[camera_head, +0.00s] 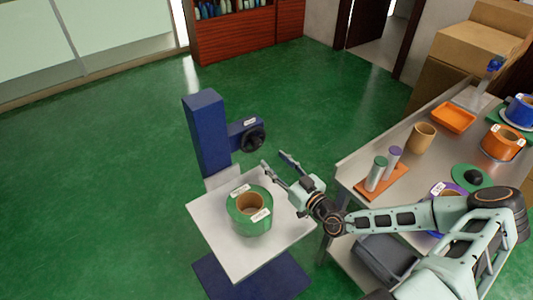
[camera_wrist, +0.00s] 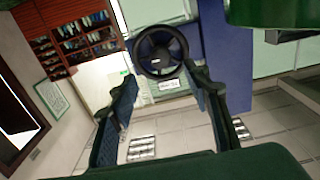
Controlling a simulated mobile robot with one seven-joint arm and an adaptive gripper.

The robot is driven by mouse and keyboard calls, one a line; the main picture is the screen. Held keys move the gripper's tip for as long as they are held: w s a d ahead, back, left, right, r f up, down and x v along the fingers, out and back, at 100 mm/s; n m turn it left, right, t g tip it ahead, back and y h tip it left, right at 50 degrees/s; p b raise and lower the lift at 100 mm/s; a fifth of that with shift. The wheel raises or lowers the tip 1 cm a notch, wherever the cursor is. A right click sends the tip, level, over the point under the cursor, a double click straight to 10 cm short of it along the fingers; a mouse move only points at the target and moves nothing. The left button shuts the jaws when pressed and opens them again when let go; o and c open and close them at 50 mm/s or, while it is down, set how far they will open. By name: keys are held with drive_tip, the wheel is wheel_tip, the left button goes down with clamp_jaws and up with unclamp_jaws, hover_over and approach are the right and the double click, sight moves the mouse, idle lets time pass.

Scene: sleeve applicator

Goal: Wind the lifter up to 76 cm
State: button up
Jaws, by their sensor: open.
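The lifter has a dark blue column (camera_head: 207,135) and a white platform (camera_head: 214,228) on a blue base. A black handwheel (camera_head: 253,140) sits on a blue arm at the column's right side. A green roll (camera_head: 250,210) with a cardboard core and white labels stands on the platform. My gripper (camera_head: 274,160) is open and empty, just below and right of the handwheel, apart from it. In the wrist view the handwheel (camera_wrist: 160,52) is ahead, above and between the open fingers. The blue column (camera_wrist: 226,60) stands right of it. I see no height reading.
A steel table (camera_head: 345,170) at the right holds an orange tray (camera_head: 455,117), orange roll (camera_head: 502,142), tan core (camera_head: 421,137) and a rack with two cylinders (camera_head: 381,175). A grey bin (camera_head: 385,258) is below it. Green floor is clear left of the lifter.

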drive_tip(key=shift+v, duration=1.7)
drive_tip(key=shift+a, duration=0.1)
